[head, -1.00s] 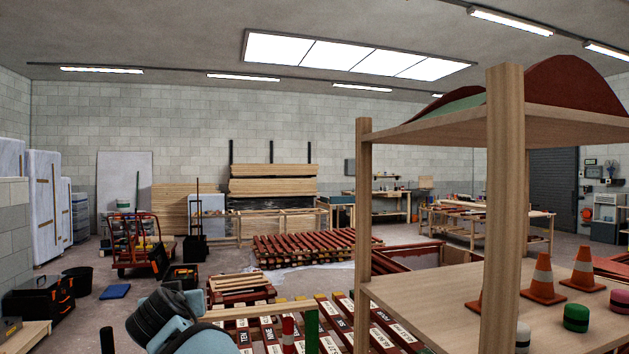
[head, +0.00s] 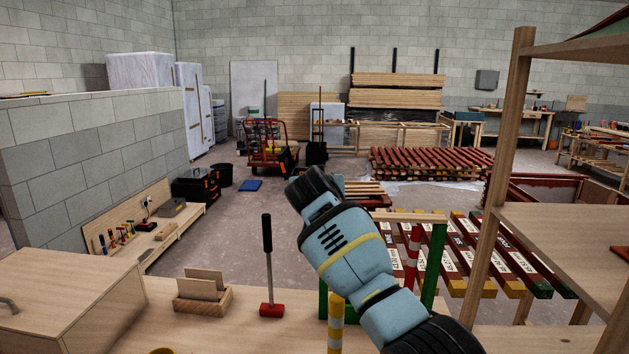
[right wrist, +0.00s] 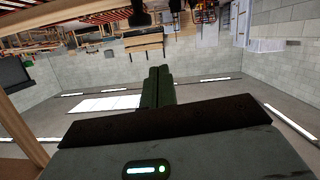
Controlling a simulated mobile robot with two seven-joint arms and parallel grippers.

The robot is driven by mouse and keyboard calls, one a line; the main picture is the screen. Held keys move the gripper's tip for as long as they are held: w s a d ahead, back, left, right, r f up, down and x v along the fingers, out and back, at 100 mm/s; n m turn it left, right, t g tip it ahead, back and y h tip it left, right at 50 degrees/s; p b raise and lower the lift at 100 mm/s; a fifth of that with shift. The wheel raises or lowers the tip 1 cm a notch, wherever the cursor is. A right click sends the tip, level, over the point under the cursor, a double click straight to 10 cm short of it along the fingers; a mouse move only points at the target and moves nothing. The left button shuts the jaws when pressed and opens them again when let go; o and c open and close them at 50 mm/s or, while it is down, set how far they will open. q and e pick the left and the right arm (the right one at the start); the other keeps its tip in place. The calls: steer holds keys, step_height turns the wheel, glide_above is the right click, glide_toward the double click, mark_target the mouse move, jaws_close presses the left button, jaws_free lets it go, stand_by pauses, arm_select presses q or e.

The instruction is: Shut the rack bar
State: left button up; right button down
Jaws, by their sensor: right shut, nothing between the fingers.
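A rack with green posts (head: 435,262) stands at the far edge of the bench, partly hidden behind my arm. A pale wooden bar (head: 405,217) runs across its top. A red-and-white striped bar (head: 412,258) stands upright inside it, and a yellow-and-white striped post (head: 336,328) stands nearer. I cannot tell which of these is the rack bar, or how it is latched. My right gripper (right wrist: 158,74) is shut and empty in the right wrist view, pointing into the open room, touching nothing visible. Its fingers are hidden in the head view. My left gripper is not in view.
The bench (head: 225,335) holds a red-headed mallet (head: 269,275), a small wooden box (head: 203,297) and a large wooden case (head: 75,300). A wooden shelf unit (head: 500,160) stands close on the right. Painted battens (head: 505,250) lie beyond the bench.

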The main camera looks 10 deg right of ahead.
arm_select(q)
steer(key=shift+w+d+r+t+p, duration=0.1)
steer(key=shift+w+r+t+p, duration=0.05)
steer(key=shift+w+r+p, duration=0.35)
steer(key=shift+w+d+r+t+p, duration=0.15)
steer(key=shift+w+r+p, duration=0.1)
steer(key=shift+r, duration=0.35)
arm_select(e)
steer(key=d+v, duration=0.1)
steer(key=v, duration=0.7)
steer(key=shift+s, duration=0.3)
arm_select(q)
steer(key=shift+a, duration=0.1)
